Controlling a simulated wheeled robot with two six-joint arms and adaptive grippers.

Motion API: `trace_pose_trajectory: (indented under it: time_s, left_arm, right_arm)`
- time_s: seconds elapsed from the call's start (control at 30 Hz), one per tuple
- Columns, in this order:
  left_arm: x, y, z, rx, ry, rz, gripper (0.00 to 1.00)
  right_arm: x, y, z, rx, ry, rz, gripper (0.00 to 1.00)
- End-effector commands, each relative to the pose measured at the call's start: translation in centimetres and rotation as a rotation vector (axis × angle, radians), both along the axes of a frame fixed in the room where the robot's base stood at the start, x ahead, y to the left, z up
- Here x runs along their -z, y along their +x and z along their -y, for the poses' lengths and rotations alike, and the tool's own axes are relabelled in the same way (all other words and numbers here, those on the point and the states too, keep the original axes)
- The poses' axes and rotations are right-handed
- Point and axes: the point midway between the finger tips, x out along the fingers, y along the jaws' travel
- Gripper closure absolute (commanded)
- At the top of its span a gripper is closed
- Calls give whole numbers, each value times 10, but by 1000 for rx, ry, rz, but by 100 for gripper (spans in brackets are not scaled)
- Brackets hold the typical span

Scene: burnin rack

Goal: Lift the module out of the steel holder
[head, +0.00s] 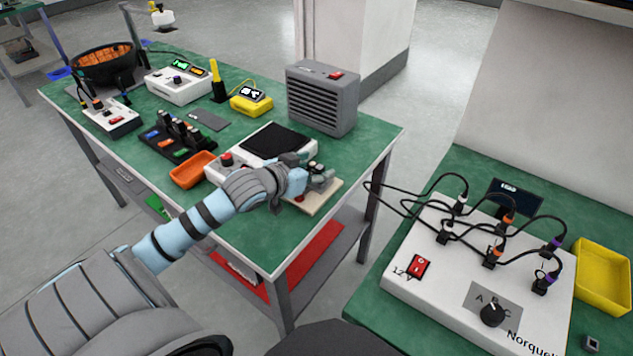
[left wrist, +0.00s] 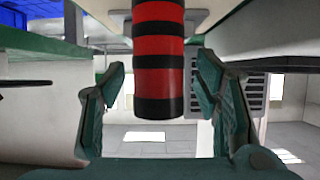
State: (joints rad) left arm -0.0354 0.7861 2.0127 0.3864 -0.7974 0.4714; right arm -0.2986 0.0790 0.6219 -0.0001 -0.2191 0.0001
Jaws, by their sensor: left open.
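My left gripper (head: 308,178) is at the front right corner of the green table, over a pale board (head: 322,202). A small grey metal piece (head: 322,176), perhaps the steel holder, shows beside its fingers; the gripper partly covers it. In the left wrist view, the gripper (left wrist: 160,70) is open, with one finger on each side of a red and black banded cylinder (left wrist: 158,60), perhaps the module. Gaps show between the cylinder and both fingers. The cylinder's upper end is cut off by the frame. My right gripper is not in view.
An orange tray (head: 193,169), a grey vented box (head: 322,98) and a black rack of small modules (head: 176,138) share the table (head: 270,237). A second bench at right holds a white cabled panel (head: 445,270) and a yellow bin (head: 603,277). A gap separates the benches.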

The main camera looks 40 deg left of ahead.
Motion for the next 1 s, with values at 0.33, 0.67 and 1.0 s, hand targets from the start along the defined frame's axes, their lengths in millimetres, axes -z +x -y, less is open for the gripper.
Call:
trace_pose_trajectory:
  time_s: [0.33,0.67,1.0]
  left_arm:
    - [3,9,1,3,1,0,55]
    - [3,9,1,3,1,0,96]
    - [-16,9,1,4,2,3,96]
  right_arm:
    - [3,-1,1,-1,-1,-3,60]
    - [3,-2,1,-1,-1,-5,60]
    - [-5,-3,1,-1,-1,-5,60]
